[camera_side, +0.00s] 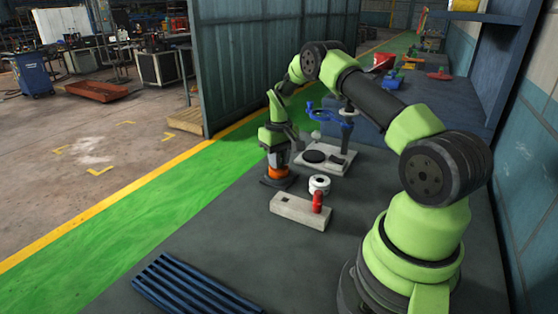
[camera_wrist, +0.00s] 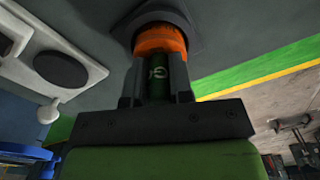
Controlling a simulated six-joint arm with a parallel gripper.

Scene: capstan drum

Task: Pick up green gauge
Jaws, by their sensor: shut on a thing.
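The green gauge (camera_wrist: 157,76), dark green with pale lettering, stands between the two dark fingers of my gripper (camera_wrist: 157,90) in the wrist view. The fingers are shut on it. An orange ring (camera_wrist: 160,39) is directly beyond the gauge's far end, on a dark base (camera_wrist: 187,14). I cannot tell whether the gauge end is inside the ring or only against it. In the side view my gripper (camera_side: 279,158) points down just above the orange ring (camera_side: 278,173). The gauge is mostly hidden there by the fingers.
A pale plate with a black disc (camera_side: 314,156) and a blue handwheel (camera_side: 345,122) stand close to the right of my gripper. A white ring (camera_side: 319,184) and a grey block (camera_side: 296,210) with a red pin (camera_side: 317,203) are nearer. A blue slatted rack (camera_side: 190,286) lies in front.

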